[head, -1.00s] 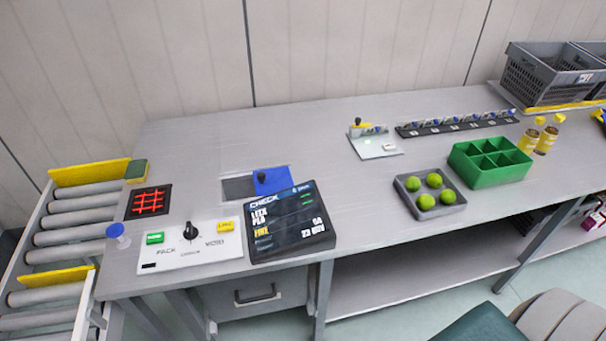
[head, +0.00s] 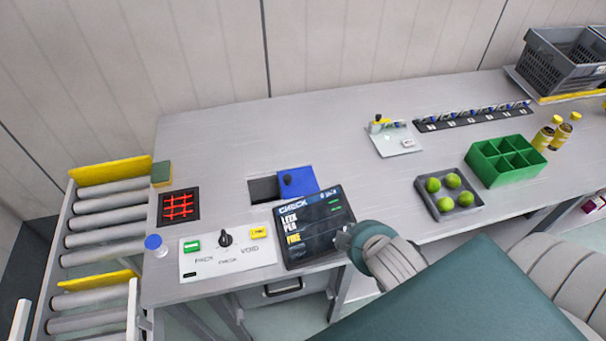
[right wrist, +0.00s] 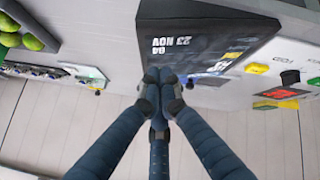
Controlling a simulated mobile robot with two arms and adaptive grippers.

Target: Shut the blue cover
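The blue cover (head: 302,181) is a flat square plate with a dark knob (head: 287,180) on it, set in the bench top behind the black display. A dark rectangular opening (head: 263,190) lies uncovered just left of it. My right gripper (head: 343,240) is at the right edge of the display, in front of the cover and apart from it. In the right wrist view its fingertips (right wrist: 160,76) are together with nothing seen between them; the cover is not clear there. My left gripper is out of view.
The black display (head: 312,228) stands between my right gripper and the cover. A white switch panel (head: 227,257) is to its left. A green compartment box (head: 505,160) and a grey tray (head: 449,198) with green balls are at right. The bench right of the cover is clear.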

